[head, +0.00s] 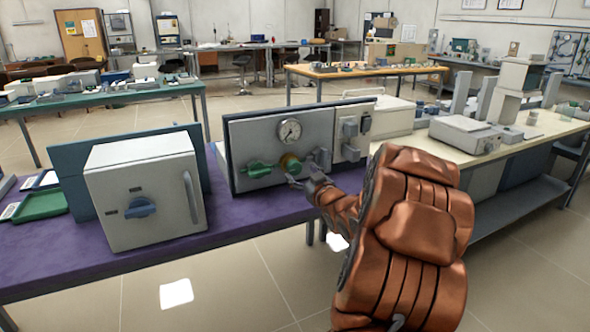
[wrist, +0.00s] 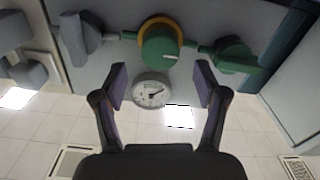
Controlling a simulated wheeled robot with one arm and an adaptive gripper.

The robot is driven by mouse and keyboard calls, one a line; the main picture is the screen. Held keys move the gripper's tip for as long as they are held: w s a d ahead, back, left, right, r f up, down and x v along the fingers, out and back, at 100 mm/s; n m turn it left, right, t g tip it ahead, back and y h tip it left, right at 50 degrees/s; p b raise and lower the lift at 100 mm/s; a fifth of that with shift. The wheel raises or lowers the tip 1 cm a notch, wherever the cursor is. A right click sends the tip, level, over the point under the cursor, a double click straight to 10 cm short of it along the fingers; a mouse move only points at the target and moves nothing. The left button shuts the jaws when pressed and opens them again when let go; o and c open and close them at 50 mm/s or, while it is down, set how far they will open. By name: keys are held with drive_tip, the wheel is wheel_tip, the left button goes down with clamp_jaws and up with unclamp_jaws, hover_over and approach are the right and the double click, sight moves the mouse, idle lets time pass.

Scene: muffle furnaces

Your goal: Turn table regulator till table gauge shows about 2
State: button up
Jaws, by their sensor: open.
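The table regulator is a round green knob with a yellow ring (head: 290,163) on the front of a grey panel (head: 240,140). In the wrist view the knob (wrist: 158,50) sits at top centre and carries a pale mark. The table gauge (head: 290,131) is a white dial directly above the knob. In the wrist view the gauge (wrist: 152,91) shows below the knob; its dark needle is visible, but its numbers are too small to read. My gripper (head: 308,173) is in front of the panel, close to the regulator. Its fingers (wrist: 160,82) are spread and empty, apart from the knob.
A green valve handle (head: 259,170) is left of the regulator, and grey fittings (head: 351,138) are to its right. A grey furnace with a blue knob (head: 140,207) stands on the purple tabletop (head: 225,225). A green tray (head: 40,204) lies at far left.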

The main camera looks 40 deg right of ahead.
sight(296, 167)
drive_tip(key=shift+x, duration=2.7)
drive_tip(key=shift+c, duration=0.4)
drive_tip(key=c, duration=1.1)
drive_tip(key=shift+o, duration=0.2)
drive_tip(key=shift+r+p, duration=0.1)
drive_tip(key=shift+p, duration=0.2)
